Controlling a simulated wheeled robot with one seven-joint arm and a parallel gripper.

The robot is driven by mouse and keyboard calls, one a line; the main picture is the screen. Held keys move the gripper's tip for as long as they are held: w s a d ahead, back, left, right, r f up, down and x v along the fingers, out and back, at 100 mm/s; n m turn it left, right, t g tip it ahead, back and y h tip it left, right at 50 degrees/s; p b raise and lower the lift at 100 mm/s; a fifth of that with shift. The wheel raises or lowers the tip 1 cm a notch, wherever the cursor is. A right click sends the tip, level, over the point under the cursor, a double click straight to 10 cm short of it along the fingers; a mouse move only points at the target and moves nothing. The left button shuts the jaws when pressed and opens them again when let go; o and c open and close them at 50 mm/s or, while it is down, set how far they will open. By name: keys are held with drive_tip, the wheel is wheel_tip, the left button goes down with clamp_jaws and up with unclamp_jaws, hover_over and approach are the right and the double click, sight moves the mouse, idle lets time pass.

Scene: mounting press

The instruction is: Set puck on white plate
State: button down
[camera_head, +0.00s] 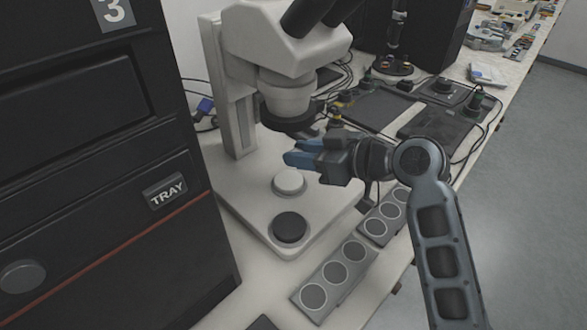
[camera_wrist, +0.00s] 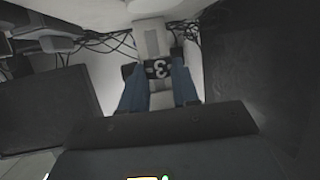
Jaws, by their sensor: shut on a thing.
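The white plate (camera_head: 289,182) is a round disc on the microscope's pale base, behind a similar black plate (camera_head: 290,228). My gripper (camera_head: 291,157), with blue fingers, is above and just behind the white plate, below the microscope head. In the wrist view, the fingers are shut on a small dark puck (camera_wrist: 157,69) with a white "3" on it. The puck is held at the fingertips, apart from the plate. In the head view, I cannot make out the puck at the fingers.
The microscope (camera_head: 285,90) stands close over my gripper, its column at the left. Grey holders (camera_head: 335,272) with round spots lie in front on the bench. A black cabinet (camera_head: 100,150) marked "3" and "TRAY" fills the left. Dark pads and cables lie behind.

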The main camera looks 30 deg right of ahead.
sight(295, 182)
drive_tip(key=shift+w+a+f, duration=0.4)
drive_tip(key=shift+a+f, duration=0.05)
drive_tip(key=shift+a, duration=0.15)
drive_tip(key=shift+f, duration=2.05)
drive_tip(key=shift+f, duration=0.2)
drive_tip(key=c, duration=0.8)
unclamp_jaws()
drive_tip(key=shift+r, duration=0.1)
drive_tip(key=shift+r, duration=0.15)
drive_tip(key=b+v, duration=0.1)
drive_tip(key=v, duration=1.1)
